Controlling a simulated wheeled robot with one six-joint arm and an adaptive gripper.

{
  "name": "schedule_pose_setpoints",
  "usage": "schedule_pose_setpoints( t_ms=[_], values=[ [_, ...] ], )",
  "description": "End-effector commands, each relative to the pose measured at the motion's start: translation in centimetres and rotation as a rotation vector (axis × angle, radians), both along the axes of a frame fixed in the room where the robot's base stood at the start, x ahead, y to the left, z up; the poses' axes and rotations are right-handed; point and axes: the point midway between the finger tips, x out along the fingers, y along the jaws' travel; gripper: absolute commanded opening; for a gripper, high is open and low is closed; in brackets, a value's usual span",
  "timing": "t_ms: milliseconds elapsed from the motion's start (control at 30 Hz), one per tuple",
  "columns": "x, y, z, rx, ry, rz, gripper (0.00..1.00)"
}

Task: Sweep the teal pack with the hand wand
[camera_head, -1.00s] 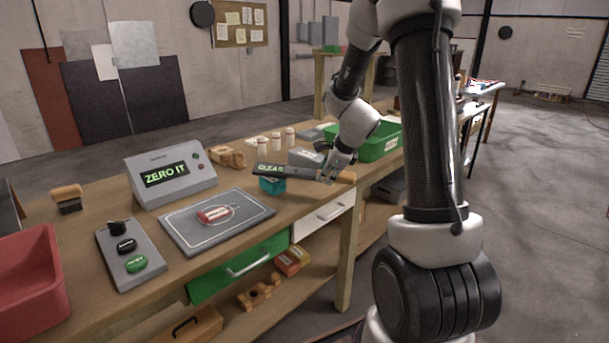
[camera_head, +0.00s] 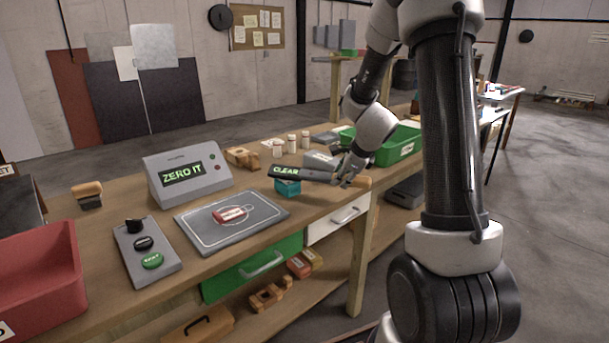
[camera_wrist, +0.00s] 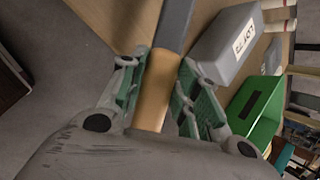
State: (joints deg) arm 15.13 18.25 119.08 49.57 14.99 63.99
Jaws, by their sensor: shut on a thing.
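The hand wand (camera_head: 299,173) has a dark grey body with a display reading "CLEAR" and a tan handle. My gripper (camera_head: 349,176) is shut on the handle. In the wrist view the tan handle (camera_wrist: 155,88) sits between the green-padded fingers (camera_wrist: 158,95). The teal pack (camera_head: 287,187) is on the bench directly below the wand's display end, partly hidden by it. I cannot tell whether the wand touches the pack.
A grey console (camera_head: 187,178) reads "ZERO IT". In front are a grey plate (camera_head: 190,228) with a red-and-white pack (camera_head: 232,214) and a button panel (camera_head: 168,268). A red bin (camera_head: 50,275) stands left, a green bin (camera_head: 404,146) right. White bottles (camera_head: 292,143) stand behind.

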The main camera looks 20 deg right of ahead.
Motion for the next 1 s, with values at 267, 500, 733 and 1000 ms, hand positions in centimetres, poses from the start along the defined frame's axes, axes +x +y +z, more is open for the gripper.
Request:
schedule_pose_setpoints(
  t_ms=[267,500,733,1000],
  values=[
    [0.0,0.0,0.0,0.000,-0.001,0.000,0.00],
    [0.0,0.0,0.0,0.000,-0.001,0.000,0.00],
    [0.0,0.0,0.0,0.000,-0.001,0.000,0.00],
    [0.1,0.0,2.1,-0.002,-0.005,0.001,0.00]
  ],
)
